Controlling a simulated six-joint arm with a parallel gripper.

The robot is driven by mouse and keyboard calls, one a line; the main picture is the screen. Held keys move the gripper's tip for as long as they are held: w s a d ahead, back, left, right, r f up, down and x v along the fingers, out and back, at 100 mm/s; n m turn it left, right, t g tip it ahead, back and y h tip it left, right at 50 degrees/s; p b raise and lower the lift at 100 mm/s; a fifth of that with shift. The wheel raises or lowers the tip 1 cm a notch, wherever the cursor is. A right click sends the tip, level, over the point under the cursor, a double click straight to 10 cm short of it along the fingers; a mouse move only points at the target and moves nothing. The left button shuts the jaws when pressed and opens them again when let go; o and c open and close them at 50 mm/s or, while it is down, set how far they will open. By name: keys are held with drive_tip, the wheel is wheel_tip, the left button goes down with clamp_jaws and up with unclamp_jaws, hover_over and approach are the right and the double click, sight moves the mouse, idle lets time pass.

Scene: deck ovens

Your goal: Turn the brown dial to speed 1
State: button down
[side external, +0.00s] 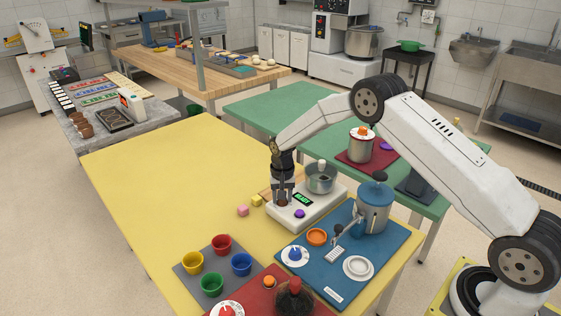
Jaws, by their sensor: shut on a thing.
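A white machine (316,212) with a green-lit display (303,199) and a steel bowl (320,183) stands on the yellow table. The brown dial (283,203) is at the machine's left end, mostly hidden by my gripper. My gripper (283,198) points straight down over it, with its fingers shut around the dial. The display's text and the dial's marks are too small to read. A purple knob (299,214) sits on the machine, just to the right of my gripper.
Colored cups stand on a grey mat (183,271). The table's left side is clear.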

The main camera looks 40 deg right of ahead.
drive_tip(key=shift+m, duration=0.3)
drive_tip(key=shift+c, duration=1.1)
unclamp_jaws()
drive_tip(key=shift+r, duration=0.1)
drive_tip(key=shift+r, duration=3.75)
drive_tip(key=shift+s+r, duration=0.1)
